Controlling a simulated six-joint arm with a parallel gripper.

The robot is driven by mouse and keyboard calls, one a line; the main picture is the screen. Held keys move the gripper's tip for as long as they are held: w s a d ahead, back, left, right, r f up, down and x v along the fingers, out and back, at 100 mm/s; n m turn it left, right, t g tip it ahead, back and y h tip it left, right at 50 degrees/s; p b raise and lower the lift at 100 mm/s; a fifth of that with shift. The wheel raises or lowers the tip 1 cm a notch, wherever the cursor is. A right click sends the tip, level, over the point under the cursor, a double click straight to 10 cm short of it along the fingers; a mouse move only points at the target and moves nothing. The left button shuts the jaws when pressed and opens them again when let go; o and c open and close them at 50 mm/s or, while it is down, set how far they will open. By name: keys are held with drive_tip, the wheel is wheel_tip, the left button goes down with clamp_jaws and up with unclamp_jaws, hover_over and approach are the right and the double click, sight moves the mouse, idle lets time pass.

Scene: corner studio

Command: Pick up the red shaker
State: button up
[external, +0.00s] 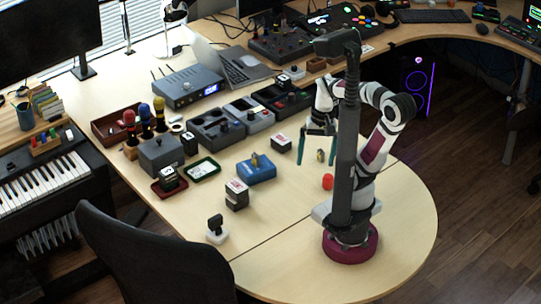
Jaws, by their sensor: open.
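A small rounded red object (327,181), which looks like the red shaker, sits on the light wooden table just left of my arm's base. It is too small to make out details. My gripper (316,158) has its two teal-edged fingers spread apart and pointing down. It is open, and the red shaker is outside its fingers, a little lower in the picture. A small yellow and grey item (320,155) shows between the fingers; I cannot tell how far below them it is.
Grey device boxes (216,130) and a rack of red, blue and yellow-topped items (145,122) are farther left. The table's front right is clear.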

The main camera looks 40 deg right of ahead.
drive_tip(key=shift+s+a+f+n, duration=0.65)
drive_tip(key=shift+s+f+n, duration=0.2)
drive_tip(key=shift+s, duration=0.1)
drive_tip(key=shift+c, duration=1.4)
drive_tip(key=n+t+h, duration=0.2)
drive_tip(key=n+h, duration=1.3)
drive_tip(key=n, duration=0.9)
approach(327, 184)
drive_tip(key=shift+n, duration=0.45)
drive_tip(key=x, duration=0.8)
drive_tip(key=shift+w+d+f, duration=0.1)
drive_tip(key=shift+d, duration=0.2)
drive_tip(key=x, duration=0.4)
drive_tip(key=w+x, duration=0.1)
drive_tip(key=shift+d, duration=0.45)
